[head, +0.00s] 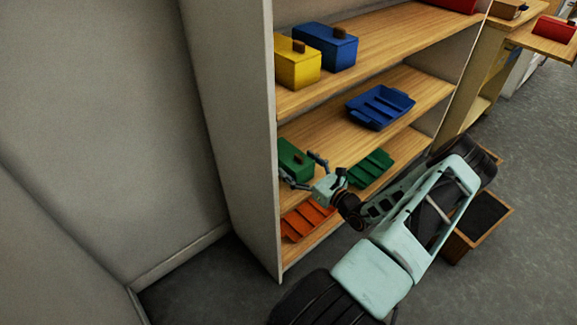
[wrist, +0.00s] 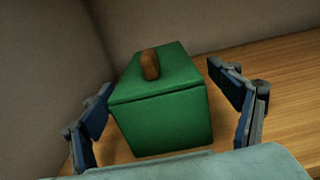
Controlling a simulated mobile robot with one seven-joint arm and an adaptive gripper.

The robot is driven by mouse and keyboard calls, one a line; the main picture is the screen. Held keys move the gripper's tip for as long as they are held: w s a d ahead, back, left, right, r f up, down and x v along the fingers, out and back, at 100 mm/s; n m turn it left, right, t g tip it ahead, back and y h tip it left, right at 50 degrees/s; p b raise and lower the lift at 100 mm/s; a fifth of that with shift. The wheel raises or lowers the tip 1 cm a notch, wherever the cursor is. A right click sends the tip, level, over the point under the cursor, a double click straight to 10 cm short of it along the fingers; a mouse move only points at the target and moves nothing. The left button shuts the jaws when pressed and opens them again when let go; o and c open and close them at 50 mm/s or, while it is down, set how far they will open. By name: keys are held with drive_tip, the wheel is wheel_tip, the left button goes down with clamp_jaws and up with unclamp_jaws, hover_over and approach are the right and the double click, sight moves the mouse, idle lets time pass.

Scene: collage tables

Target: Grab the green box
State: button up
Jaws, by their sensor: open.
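The green box (head: 294,160) stands on a lower shelf at its left end, beside the shelf unit's side wall. It has a brown handle on its lid. In the wrist view the green box (wrist: 160,110) sits upright on the wooden shelf, between the fingers of my gripper (wrist: 168,118). The fingers are spread wide, one on each side of the box. A small gap shows at the right finger; the left finger is close to the box. In the head view my gripper (head: 302,172) reaches in at the box, and the arm hides part of the shelf.
The bookcase side panel (head: 238,130) stands close left of the box. A green tray (head: 371,167) lies right on the same shelf, an orange tray (head: 306,218) below. A blue tray (head: 380,106), yellow box (head: 297,62) and blue box (head: 326,46) are on shelves above.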

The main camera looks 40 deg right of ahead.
sight(289, 155)
drive_tip(key=w, duration=0.3)
drive_tip(key=w+b, duration=0.1)
drive_tip(key=shift+w+a, duration=0.15)
drive_tip(key=shift+a, duration=0.1)
drive_tip(key=shift+r, duration=0.1)
drive_tip(key=c, duration=1.1)
